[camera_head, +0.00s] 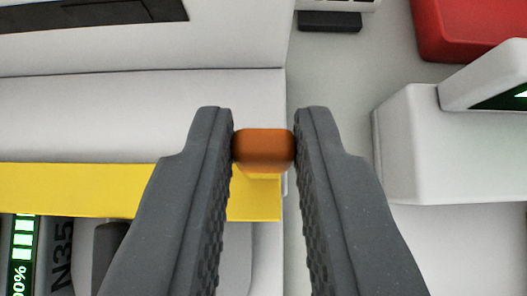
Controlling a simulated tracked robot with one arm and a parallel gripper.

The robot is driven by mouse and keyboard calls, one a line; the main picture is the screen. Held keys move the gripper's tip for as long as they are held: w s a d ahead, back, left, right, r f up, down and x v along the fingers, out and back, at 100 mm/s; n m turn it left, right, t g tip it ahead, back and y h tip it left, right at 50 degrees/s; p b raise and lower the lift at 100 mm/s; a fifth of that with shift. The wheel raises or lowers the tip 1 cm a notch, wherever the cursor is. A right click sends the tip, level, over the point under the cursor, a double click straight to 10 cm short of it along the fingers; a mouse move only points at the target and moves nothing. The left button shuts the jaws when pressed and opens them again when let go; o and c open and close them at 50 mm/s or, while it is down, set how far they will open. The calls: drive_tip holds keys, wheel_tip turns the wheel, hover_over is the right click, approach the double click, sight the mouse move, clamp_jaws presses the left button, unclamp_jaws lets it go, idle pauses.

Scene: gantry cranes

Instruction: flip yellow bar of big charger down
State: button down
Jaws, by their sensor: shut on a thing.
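The yellow bar (70,190) runs across the left side of the view, over the front of the big white charger (120,110). An orange knob (264,147) sits at the bar's right end. My gripper (265,140) is shut on the orange knob, with one dark grey finger on each side of it. The fingers hide part of the bar and part of the charger's lower front.
A battery (50,255) with green lit segments and "N35" lettering shows below the bar. A white unit (425,145) with a dark screen stands at the right. A red block (465,28) is at the upper right. Pale bare surface lies between the charger and the unit.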

drive_tip(key=shift+s+f+t+b, duration=0.15)
drive_tip(key=shift+s+t+b, duration=0.15)
drive_tip(key=shift+t+b, duration=0.25)
drive_tip(key=c, duration=1.3)
unclamp_jaws()
drive_tip(key=shift+s, duration=0.1)
drive_tip(key=p+v, duration=0.1)
drive_tip(key=v, duration=1.2)
drive_tip(key=shift+s, duration=0.35)
